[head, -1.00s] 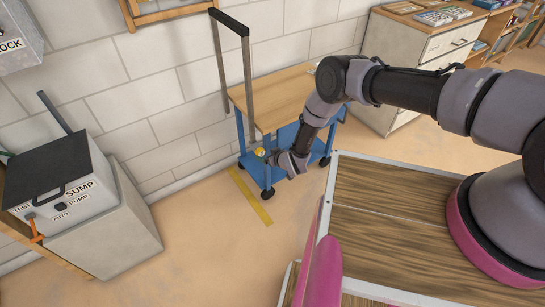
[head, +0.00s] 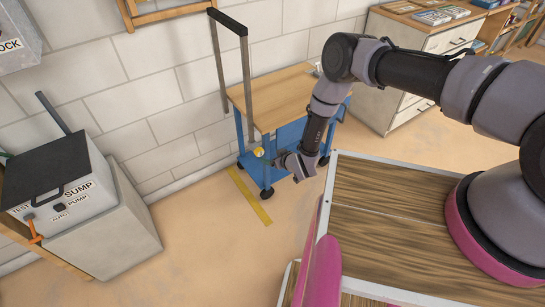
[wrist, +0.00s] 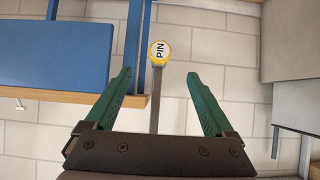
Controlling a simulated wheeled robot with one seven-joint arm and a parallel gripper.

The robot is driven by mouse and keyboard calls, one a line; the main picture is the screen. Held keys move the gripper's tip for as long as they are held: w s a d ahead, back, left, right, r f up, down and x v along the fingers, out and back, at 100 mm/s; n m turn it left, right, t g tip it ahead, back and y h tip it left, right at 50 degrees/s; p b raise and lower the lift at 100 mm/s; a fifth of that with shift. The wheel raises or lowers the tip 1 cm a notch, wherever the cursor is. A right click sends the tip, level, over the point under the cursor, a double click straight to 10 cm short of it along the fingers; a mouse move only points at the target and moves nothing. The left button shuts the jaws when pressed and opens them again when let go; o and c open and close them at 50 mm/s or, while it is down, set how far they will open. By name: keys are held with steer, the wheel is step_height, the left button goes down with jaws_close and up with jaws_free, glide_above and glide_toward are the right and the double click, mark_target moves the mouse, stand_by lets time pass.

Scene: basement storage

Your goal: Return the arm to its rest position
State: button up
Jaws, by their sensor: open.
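My gripper (head: 277,160) is low beside the blue cart in the head view, with my arm bent down to it from the right. In the wrist view its two green fingers (wrist: 157,76) are spread apart with nothing held between them. A round yellow knob labelled PIN (wrist: 159,51) shows just beyond the fingertips, apart from them, with a grey bar (wrist: 156,108) seen between the fingers. The yellow knob (head: 258,152) also shows at the cart's near left side in the head view.
The cart (head: 285,95) has a wooden top, blue lower shelf and upright handle against the block wall. A sump pump box (head: 50,185) stands on the left. A drawer cabinet (head: 425,40) is at the back right. Open floor (head: 200,250) lies in front.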

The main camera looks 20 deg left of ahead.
steer(key=w+d+r+m+h, duration=0.1)
steer(key=w+d+r, duration=0.1)
steer(key=w+r, duration=0.85)
steer(key=w+d+r+m+h, duration=0.15)
steer(key=w+r, duration=0.45)
steer(key=r, duration=0.9)
steer(key=w+d+r+m+h, duration=0.1)
steer(key=w+d+r+m, duration=0.1)
steer(key=d+r, duration=0.75)
steer(key=w+d+r+m+h, duration=0.15)
steer(key=d+r, duration=0.35)
steer(key=r, duration=1)
steer(key=s+d+r+m+h, duration=0.1)
steer(key=s+d+r+m, duration=0.1)
steer(key=s+d+r, duration=0.6)
steer(key=s+d+r+m, duration=0.2)
steer(key=s+d+r, duration=0.3)
steer(key=d+r, duration=0.65)
steer(key=s+d+r+m, duration=0.1)
steer(key=s+d, duration=0.1)
steer(key=s, duration=0.6)
steer(key=s+d+r+m, duration=0.1)
steer(key=s+d+r, duration=0.1)
steer(key=s, duration=0.6)
steer(key=s+d+r+m, duration=0.2)
steer(key=s+d, duration=0.2)
steer(key=s, duration=0.4)
steer(key=shift+r+h, duration=0.25)
steer(key=shift+h, duration=0.05)
